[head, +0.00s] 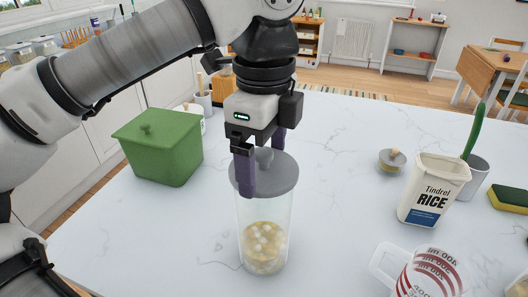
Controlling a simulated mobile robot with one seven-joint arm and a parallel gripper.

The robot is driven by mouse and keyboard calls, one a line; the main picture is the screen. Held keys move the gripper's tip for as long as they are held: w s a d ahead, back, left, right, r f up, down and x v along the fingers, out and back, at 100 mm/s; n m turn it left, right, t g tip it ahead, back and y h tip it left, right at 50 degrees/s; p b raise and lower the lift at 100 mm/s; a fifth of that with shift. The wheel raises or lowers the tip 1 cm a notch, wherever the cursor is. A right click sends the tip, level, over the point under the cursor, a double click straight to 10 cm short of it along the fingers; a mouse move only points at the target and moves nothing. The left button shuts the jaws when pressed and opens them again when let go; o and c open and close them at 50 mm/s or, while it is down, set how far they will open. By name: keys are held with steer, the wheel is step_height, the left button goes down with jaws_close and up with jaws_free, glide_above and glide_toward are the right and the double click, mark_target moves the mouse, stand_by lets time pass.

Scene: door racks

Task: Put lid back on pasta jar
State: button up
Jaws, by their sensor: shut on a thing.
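The pasta jar (263,220) is a tall clear cylinder standing upright on the white counter, with pale pasta in its lower part. A round grey lid (278,178) with a grey knob is at the jar's mouth and roughly level. I cannot tell whether it is fully seated or just above the rim. My gripper (260,165) points down over the jar, shut on the lid, with its purple fingers on either side of the knob. The near finger partly hides the knob and the lid's left part.
A green lidded box (165,155) stands to the left. The counter (335,150) right of the jar is clear.

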stand_by(0.4)
steer(key=o, duration=0.7)
steer(key=shift+o, duration=0.2)
steer(key=shift+r, duration=0.1)
steer(key=shift+r+p, duration=2.55)
steer(key=shift+r, duration=0.85)
jaws_close()
